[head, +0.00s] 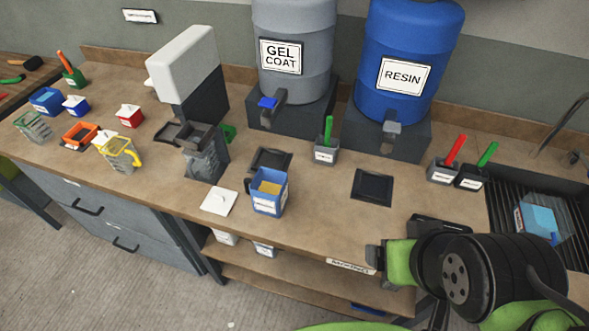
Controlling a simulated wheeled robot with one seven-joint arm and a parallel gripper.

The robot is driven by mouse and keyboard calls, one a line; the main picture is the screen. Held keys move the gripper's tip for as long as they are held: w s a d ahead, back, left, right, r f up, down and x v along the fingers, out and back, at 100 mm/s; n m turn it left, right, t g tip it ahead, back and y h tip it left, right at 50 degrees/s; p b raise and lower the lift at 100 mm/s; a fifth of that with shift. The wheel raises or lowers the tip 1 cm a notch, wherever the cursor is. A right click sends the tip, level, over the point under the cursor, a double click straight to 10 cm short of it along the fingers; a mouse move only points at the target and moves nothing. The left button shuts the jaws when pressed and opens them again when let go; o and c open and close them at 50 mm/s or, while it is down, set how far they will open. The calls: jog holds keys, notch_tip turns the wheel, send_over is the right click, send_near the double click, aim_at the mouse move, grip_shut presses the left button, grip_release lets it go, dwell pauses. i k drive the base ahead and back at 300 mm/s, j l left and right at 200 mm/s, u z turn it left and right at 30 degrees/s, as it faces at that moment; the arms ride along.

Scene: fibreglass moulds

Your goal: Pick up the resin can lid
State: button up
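A white square lid (219,201) with a small raised knob lies flat on the bench near its front edge. I take it to be the resin can lid. Just right of it stands an open blue can (269,192) with a label, a dark handle and yellowish contents. My gripper (376,257) shows only in part, at the end of my green and black arm at the lower right. It is over the bench's front edge, well right of the lid and apart from it. Its fingers are not clear.
Gel coat drum (292,85) and resin drum (402,90) stand at the back on dark stands. A dark pad (372,187) lies right of the blue can. A grey-white dispenser (190,75) stands at left behind the lid. A sink (540,200) is at right.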

aim_at(219, 201)
jog(key=k+j+u, duration=0.1)
jog(key=u, duration=0.4)
jog(key=j+u, duration=0.45)
jog(key=i+j+z, duration=0.1)
jog(key=i+j, duration=0.3)
jog(key=i+j+z, duration=0.15)
jog(key=i+j, duration=0.2)
jog(key=j, duration=0.15)
jog(key=i+j+z, duration=0.1)
jog(key=i+j, duration=0.25)
jog(key=j, duration=0.15)
